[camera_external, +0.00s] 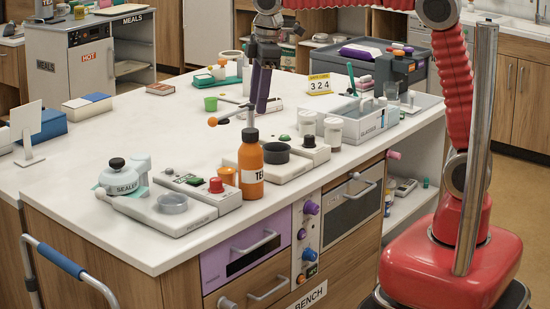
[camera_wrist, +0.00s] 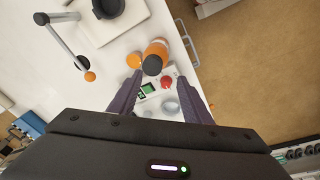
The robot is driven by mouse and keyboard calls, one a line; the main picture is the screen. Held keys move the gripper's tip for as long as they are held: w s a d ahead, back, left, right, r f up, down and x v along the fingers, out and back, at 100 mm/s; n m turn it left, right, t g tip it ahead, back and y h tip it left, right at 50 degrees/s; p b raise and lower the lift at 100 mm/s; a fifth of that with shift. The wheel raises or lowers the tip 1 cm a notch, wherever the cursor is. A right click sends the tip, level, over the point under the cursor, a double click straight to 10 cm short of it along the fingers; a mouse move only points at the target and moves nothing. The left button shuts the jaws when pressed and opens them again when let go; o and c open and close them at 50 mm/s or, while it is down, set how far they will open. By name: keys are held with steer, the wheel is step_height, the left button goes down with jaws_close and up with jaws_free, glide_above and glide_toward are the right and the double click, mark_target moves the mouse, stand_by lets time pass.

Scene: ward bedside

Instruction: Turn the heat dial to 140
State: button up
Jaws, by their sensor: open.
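No legible "heat" marking or number shows, so I cannot tell which control is the heat dial. Purple knobs (camera_external: 311,208) sit on a narrow upright panel on the bench front, beside an oven-like door (camera_external: 352,209). A red knob (camera_external: 216,185) stands on a low grey device on the bench top; it also shows in the wrist view (camera_wrist: 167,82), beside a small green screen (camera_wrist: 148,88). My gripper (camera_external: 257,108) points down above the bench top, behind the orange bottle. Its fingers are apart and empty in the wrist view (camera_wrist: 159,76).
The left middle of the bench top (camera_external: 120,140) is clear.

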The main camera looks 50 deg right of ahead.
mark_target(215, 179)
steer(key=w+a+f+n+g, duration=0.1)
steer(key=w+a+f+n, duration=0.3)
steer(key=a, duration=0.6)
steer(key=shift+w+a+f+g+h, duration=0.25)
steer(key=shift+w+f+g+h, duration=0.05)
steer(key=shift+w+f, duration=0.4)
steer(key=shift+f, duration=0.1)
step_height(215, 179, down, 14)
steer(key=shift+r, duration=0.25)
steer(key=shift+c, duration=0.2)
steer(key=c, duration=1)
